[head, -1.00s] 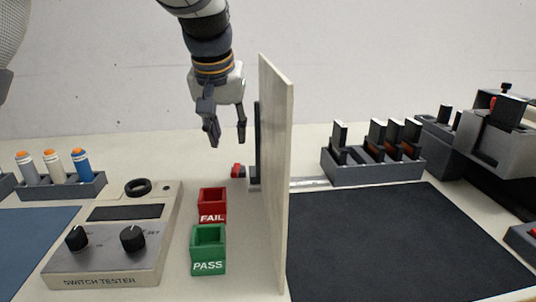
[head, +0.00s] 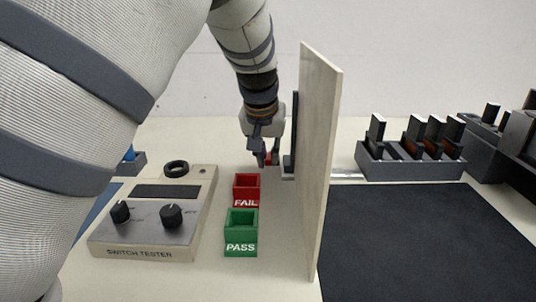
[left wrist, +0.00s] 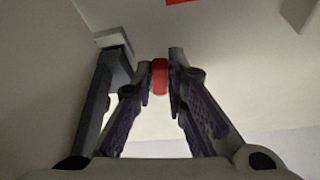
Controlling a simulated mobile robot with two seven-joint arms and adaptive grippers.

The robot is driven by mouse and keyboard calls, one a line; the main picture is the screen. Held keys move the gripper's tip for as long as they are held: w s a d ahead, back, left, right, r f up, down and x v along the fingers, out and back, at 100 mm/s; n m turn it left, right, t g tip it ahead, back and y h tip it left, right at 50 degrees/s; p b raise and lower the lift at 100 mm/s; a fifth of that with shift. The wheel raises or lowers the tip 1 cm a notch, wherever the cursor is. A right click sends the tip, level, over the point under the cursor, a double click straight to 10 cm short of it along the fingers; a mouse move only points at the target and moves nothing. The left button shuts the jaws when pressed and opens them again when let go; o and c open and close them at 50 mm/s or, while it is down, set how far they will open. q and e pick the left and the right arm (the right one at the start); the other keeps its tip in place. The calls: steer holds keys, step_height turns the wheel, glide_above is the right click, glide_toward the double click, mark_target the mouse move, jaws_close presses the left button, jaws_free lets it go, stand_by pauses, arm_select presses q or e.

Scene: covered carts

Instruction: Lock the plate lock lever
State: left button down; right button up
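The plate (head: 318,150) is a pale upright panel standing on the table, seen nearly edge-on. The red handle of the plate lock lever (head: 268,158) is low on its left side, near the back. My left gripper (head: 267,160) reaches down to it from above. In the left wrist view the red lever handle (left wrist: 160,77) sits between the two fingertips (left wrist: 160,90), which are drawn in close on both sides of it. Part of the lever is hidden behind the fingers in the head view. My right gripper is not in view.
A red FAIL bin (head: 246,190) and a green PASS bin (head: 241,232) stand left of the plate. The switch tester (head: 150,225) is farther left. A dark rack (head: 410,165) and a dark mat (head: 420,235) lie to the right.

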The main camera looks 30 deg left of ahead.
arm_select(q)
steer(key=shift+w+d+n, duration=0.15)
steer(key=shift+d+n, duration=0.15)
steer(key=shift+n, duration=0.3)
steer(key=c, duration=1.6)
jaws_free()
